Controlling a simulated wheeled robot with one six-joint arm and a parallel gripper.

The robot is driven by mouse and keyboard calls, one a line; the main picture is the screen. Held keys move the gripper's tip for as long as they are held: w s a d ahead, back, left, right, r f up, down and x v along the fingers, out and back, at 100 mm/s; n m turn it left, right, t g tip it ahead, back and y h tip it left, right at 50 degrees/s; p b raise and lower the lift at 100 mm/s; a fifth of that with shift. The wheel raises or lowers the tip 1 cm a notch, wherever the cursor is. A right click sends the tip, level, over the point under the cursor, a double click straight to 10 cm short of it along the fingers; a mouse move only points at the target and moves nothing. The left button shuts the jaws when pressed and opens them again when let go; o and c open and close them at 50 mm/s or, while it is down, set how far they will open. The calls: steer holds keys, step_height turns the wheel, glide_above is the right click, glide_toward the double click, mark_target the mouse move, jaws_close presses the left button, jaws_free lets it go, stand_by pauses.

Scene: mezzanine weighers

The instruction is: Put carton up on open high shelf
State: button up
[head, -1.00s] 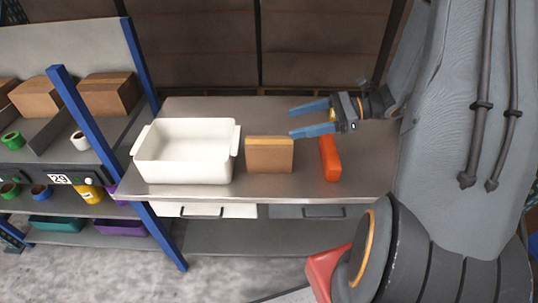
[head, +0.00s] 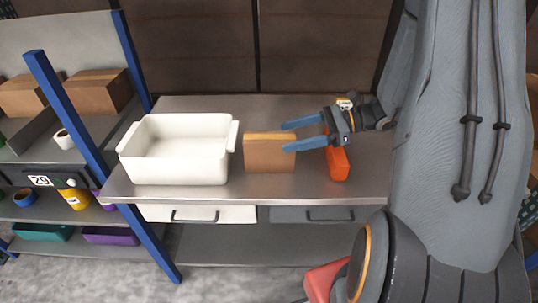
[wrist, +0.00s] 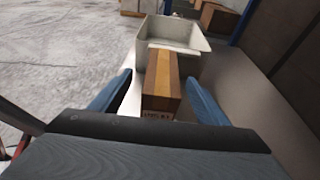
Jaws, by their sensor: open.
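A brown carton (head: 268,155) with a lighter tape strip along its top stands upright on the steel table, just right of the white tub. My gripper (head: 291,136) is at the carton's right end with its blue fingers pointing left. In the wrist view the carton (wrist: 161,84) lies between the two open fingers (wrist: 160,98), with a gap visible on each side. It stands on the table and is not gripped. A blue-posted shelf rack stands at the left, with a grey upper shelf (head: 92,126) holding brown boxes.
A white tub (head: 180,175) stands left of the carton. An orange object (head: 337,164) lies below my gripper. A blue rack post (head: 75,120) stands at the table's left edge. The rack's lower shelf holds a yellow container (head: 75,199). Bare steel table (head: 215,105) shows behind the tub.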

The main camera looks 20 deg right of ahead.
mark_target(274, 137)
steer(key=x, duration=0.2)
steer(key=p+x, duration=0.1)
steer(key=x, duration=0.1)
steer(key=p+x, duration=0.1)
steer(key=x, duration=0.1)
steer(key=shift+w+a+r, duration=0.15)
steer(key=shift+w+a, duration=0.2)
steer(key=shift+a, duration=0.05)
jaws_close()
